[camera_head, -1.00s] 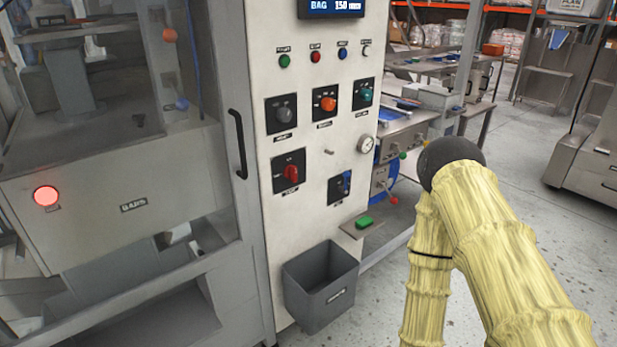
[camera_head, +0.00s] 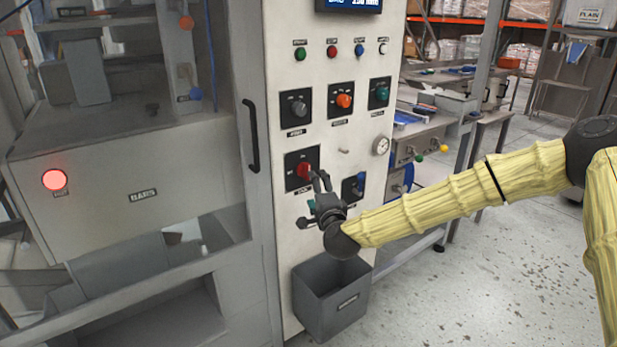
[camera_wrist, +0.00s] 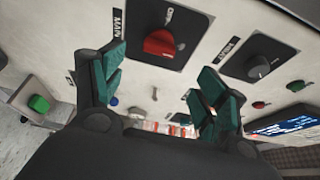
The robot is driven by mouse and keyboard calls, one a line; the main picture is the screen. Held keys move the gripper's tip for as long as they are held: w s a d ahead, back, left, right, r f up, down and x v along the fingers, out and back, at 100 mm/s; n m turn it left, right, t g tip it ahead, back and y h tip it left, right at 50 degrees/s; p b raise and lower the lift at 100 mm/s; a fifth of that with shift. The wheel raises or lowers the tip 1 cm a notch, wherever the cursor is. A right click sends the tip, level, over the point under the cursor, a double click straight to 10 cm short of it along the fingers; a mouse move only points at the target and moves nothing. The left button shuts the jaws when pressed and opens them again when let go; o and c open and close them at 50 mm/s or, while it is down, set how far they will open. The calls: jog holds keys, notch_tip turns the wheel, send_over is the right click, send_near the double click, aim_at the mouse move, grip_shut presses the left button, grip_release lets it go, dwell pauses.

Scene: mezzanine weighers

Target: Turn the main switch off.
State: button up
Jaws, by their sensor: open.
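The main switch (camera_head: 303,170) is a red rotary knob on a dark square plate, on the lower left of the white panel. In the wrist view the red knob (camera_wrist: 160,43) shows near the top middle, with a "MAIN" label beside its plate. My gripper (camera_head: 312,198) is in front of the panel, just below and right of the knob, and looks apart from it. In the wrist view the two green-padded fingers (camera_wrist: 165,85) are spread with nothing between them. The knob lies beyond their tips.
Above are a black knob (camera_head: 298,108), an orange knob (camera_head: 344,100) and a teal knob (camera_head: 381,94). A gauge (camera_head: 381,145) is at the panel's right edge. A grey bin (camera_head: 330,300) hangs below.

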aim_at(306, 171)
jog(key=p+x, duration=0.1)
jog(key=x, duration=0.9)
jog(key=shift+w, duration=0.2)
jog(key=shift+a+f, duration=0.1)
jog(key=shift+a, duration=0.05)
jog(key=c, duration=1)
